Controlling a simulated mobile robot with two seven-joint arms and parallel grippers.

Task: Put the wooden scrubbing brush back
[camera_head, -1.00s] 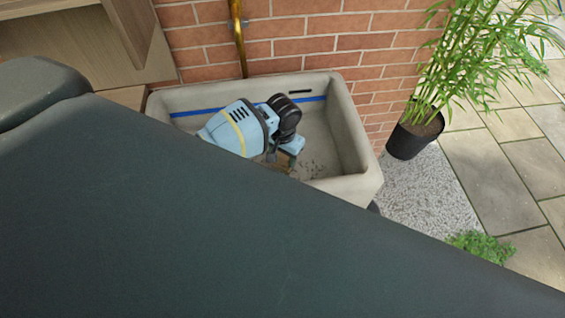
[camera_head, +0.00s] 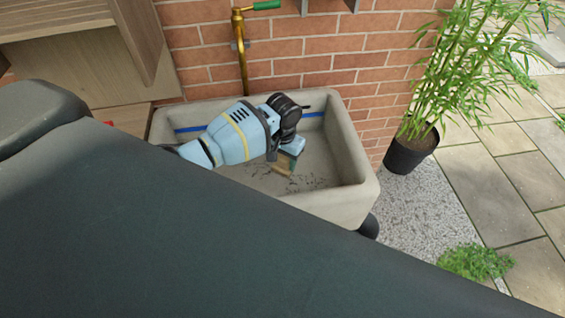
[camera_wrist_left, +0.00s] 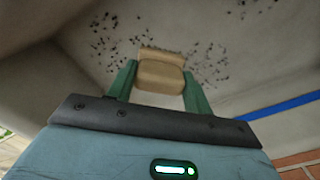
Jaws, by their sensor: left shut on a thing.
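The wooden scrubbing brush (camera_head: 283,169) is a small tan block inside the grey stone sink (camera_head: 347,207). My left gripper (camera_head: 291,161) is shut on it, pointing down into the sink. In the left wrist view the brush (camera_wrist_left: 161,74) sits between the two green fingers, with the sink floor and scattered dark specks beyond it. The head view does not show clearly how high the brush is above the sink floor. My right gripper is not in view.
A brass tap pipe (camera_head: 241,52) runs up the brick wall behind the sink. A potted bamboo (camera_head: 408,149) stands to the right on gravel. Wooden shelving (camera_head: 80,65) is at the left. My dark body part covers much of the lower head view.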

